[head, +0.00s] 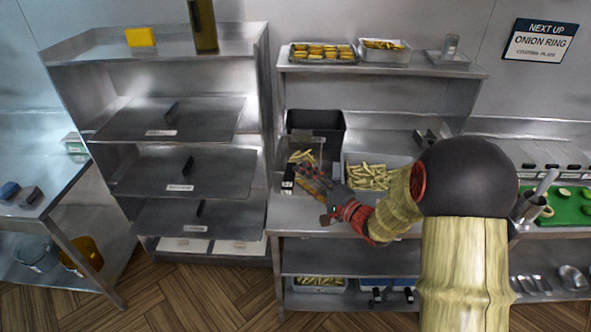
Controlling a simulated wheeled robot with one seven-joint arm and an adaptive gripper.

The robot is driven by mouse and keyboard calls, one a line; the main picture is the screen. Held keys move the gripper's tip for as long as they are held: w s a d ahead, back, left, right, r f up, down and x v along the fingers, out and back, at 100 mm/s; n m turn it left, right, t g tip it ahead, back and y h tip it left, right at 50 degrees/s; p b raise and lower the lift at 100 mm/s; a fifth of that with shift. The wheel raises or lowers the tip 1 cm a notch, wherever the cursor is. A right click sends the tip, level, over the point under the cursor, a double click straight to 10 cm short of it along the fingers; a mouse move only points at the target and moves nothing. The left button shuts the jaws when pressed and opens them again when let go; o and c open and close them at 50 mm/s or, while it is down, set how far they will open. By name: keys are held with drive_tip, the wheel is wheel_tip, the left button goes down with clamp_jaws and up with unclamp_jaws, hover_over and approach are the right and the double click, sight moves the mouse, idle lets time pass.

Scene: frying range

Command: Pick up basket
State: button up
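A small wire-sided basket (315,143) with fries in it stands on the steel counter, in front of a dark fryer-like box. A black upright piece with a white label (288,180), possibly its handle, shows at its front left. My gripper (302,174) reaches in from the right, its fingers at the front of the basket and close to the black piece. The fingers are small and overlap the basket, so I cannot tell whether they touch it or are open or shut. The gripper hides part of the basket's front.
A steel pan of fries (368,172) sits right of the basket, close to my gripper. The dark box (316,124) stands behind. An upper shelf (420,69) with trays of food overhangs the counter.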

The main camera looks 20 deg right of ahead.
drive_tip(key=b+x, duration=0.1)
drive_tip(key=x, duration=0.4)
drive_tip(key=shift+w+d, duration=0.1)
drive_tip(key=shift+r, duration=0.1)
clamp_jaws()
idle(0.3)
idle(0.7)
